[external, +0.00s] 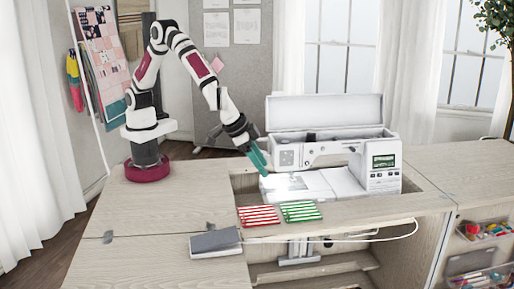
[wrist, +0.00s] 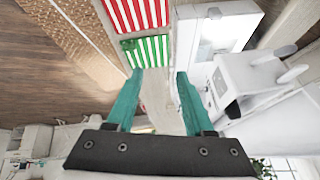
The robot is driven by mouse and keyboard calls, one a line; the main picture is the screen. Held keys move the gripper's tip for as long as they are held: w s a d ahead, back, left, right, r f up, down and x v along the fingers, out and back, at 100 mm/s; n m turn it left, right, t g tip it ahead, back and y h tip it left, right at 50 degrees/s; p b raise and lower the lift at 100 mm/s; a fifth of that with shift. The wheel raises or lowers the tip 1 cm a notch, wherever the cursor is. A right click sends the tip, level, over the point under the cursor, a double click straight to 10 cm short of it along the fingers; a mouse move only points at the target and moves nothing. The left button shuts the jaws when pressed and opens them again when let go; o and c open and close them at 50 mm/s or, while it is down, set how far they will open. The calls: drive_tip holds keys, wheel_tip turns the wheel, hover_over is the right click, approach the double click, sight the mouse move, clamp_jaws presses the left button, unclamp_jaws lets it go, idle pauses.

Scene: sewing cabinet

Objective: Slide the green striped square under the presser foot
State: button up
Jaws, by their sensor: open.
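The green striped square (external: 300,211) lies flat near the front of the cabinet, just right of a red striped square (external: 259,216). In the wrist view the green striped square (wrist: 147,51) is ahead of the fingertips, between them and the red striped square (wrist: 138,14). The white sewing machine (external: 375,160) stands behind the squares with its lid up. The presser foot is too small to make out; a bright light lies on the machine bed (external: 305,184). My gripper (external: 262,169) is open with teal fingers, above the left end of the bed. In the wrist view my gripper (wrist: 160,75) is empty.
A grey box or book (external: 215,242) lies at the front left. A white cable (external: 380,236) runs along the front of the cabinet. The wooden top (external: 150,215) at left is mostly clear. Bins of supplies (external: 485,230) are at the right.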

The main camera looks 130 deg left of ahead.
drive_tip(key=n+t, duration=0.1)
drive_tip(key=n, duration=0.1)
approach(287, 213)
drive_tip(key=shift+x, duration=3.9)
drive_tip(key=shift+c, duration=0.3)
clamp_jaws()
drive_tip(key=shift+r, duration=2.6)
drive_tip(key=shift+s+a+f, duration=0.6)
drive_tip(key=shift+s+a, duration=0.55)
drive_tip(key=shift+s, duration=0.3)
drive_tip(key=shift+s+a+f, duration=0.65)
drive_tip(key=shift+s+a, duration=0.45)
drive_tip(key=shift+s, duration=0.3)
drive_tip(key=shift+s+a+f, duration=0.6)
drive_tip(key=shift+s+a, duration=0.55)
drive_tip(key=shift+s, duration=0.3)
